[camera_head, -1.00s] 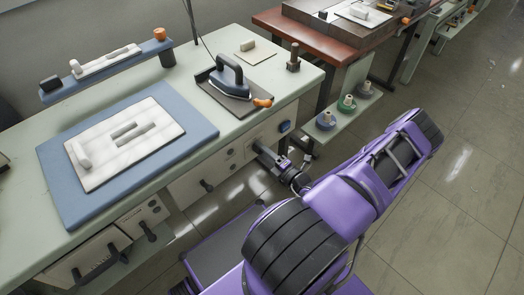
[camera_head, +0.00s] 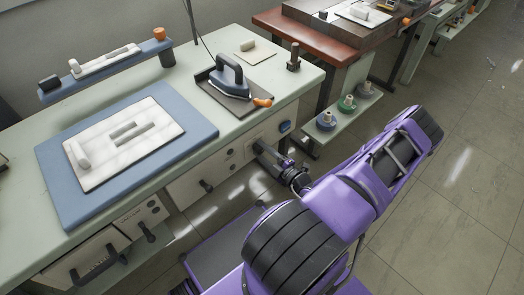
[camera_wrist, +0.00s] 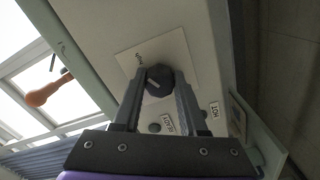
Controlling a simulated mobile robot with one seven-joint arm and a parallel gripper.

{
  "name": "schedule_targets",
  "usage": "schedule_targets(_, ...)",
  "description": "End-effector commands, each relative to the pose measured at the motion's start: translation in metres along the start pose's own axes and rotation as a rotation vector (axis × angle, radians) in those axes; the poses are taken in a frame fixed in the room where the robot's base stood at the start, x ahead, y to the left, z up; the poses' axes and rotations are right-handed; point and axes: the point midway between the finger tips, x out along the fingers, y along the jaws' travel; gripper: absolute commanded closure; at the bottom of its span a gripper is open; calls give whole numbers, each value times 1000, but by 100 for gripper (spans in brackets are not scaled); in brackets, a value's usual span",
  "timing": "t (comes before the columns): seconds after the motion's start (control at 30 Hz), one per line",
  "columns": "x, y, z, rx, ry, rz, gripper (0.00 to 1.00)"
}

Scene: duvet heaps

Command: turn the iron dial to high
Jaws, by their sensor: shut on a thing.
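A dark dial (camera_wrist: 159,80) with a light pointer mark sits on a pale square plate (camera_wrist: 180,50) on the bench's front panel. My gripper (camera_wrist: 158,88) is shut on the dial, one finger on each side of it, in the wrist view. In the head view my gripper (camera_head: 262,150) reaches the front panel below the iron, and it hides the dial there. Lettering on the plate is too small to read surely. Labels reading HOT (camera_wrist: 214,109) and READY (camera_wrist: 168,124) are near the right finger. The iron (camera_head: 231,80) stands on a dark rest on the bench top.
An orange-tipped handle (camera_head: 262,102) sticks out over the bench edge. A blue pad (camera_head: 60,180) with a white board covers the left bench top. A shelf with thread reels (camera_head: 347,103) stands to the right.

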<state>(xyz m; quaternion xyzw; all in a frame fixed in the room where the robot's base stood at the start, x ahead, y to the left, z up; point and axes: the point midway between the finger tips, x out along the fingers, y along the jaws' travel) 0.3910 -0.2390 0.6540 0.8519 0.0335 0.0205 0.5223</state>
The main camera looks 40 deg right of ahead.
Motion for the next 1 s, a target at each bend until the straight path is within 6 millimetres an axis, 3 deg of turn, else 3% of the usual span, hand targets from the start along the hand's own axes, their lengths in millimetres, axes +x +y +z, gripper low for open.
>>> schedule_targets(0.3, 0, 0, 0, 3, -1, 0, 100)
schedule_targets(0.33, 0, 0, 0, 3, -1, 0, 57)
schedule_targets(0.5, 0, 0, 0, 3, -1, 0, 28)
schedule_targets(0.83, -3, 0, 0, 2, -1, 0, 28)
schedule_targets(1.0, -24, 0, 1, 0, -3, -1, 28)
